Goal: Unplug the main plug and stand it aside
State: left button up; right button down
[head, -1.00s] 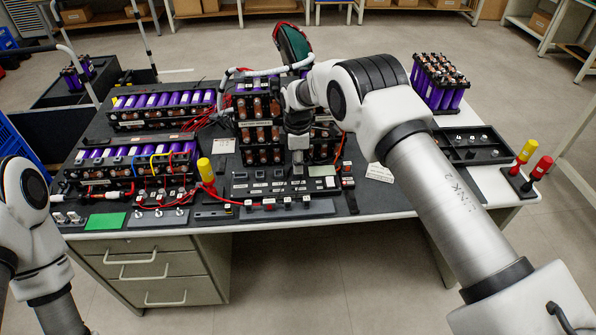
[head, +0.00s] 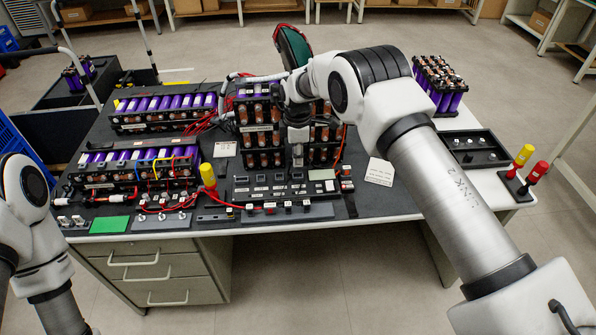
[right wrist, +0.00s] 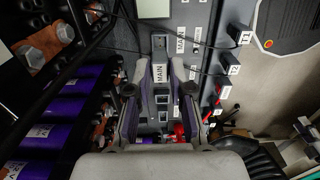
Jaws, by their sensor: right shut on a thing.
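My right gripper (right wrist: 160,72) is shut on a small plug with a white MAIN label (right wrist: 159,73), between its fingertips in the right wrist view. The dark control panel (right wrist: 191,14) lies beneath it, with another MAIN label (right wrist: 181,40) and a square opening (right wrist: 159,42) near the plug. I cannot tell whether the plug is still seated or clear of the panel. In the head view my right gripper (head: 298,158) points down over the panel (head: 240,187), and the plug is hidden there. My left arm shows at the left edge, but its gripper is out of view.
Battery racks (head: 155,107) stand behind and left of the panel. A taller rack (head: 262,140) stands close beside my right gripper. Red cables and a yellow-topped post (head: 208,175) are to the left. A black tray (head: 471,148) sits right; bare dark mat lies before it.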

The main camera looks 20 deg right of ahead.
jog(key=shift+r+p, duration=0.2)
jog(key=shift+p, duration=0.1)
jog(key=s+p, duration=0.1)
jog(key=p, duration=0.1)
jog(key=s+d+p, duration=0.1)
jog(key=s+p, duration=0.1)
jog(key=s+d+p, duration=0.1)
jog(key=p, duration=0.1)
jog(key=shift+s, duration=0.35)
jog(key=s+p, duration=0.1)
jog(key=s, duration=0.1)
jog(key=s+d+f+p, duration=0.1)
jog(key=s, duration=0.2)
jog(key=s+p, duration=0.1)
jog(key=s, duration=0.2)
jog(key=shift+d+f, duration=0.35)
jog(key=f+b, duration=0.2)
jog(key=f, duration=0.1)
jog(key=shift+w+f, duration=0.25)
jog(key=shift+w, duration=0.1)
jog(key=shift+s+r, duration=0.1)
jog(key=shift+r, duration=0.05)
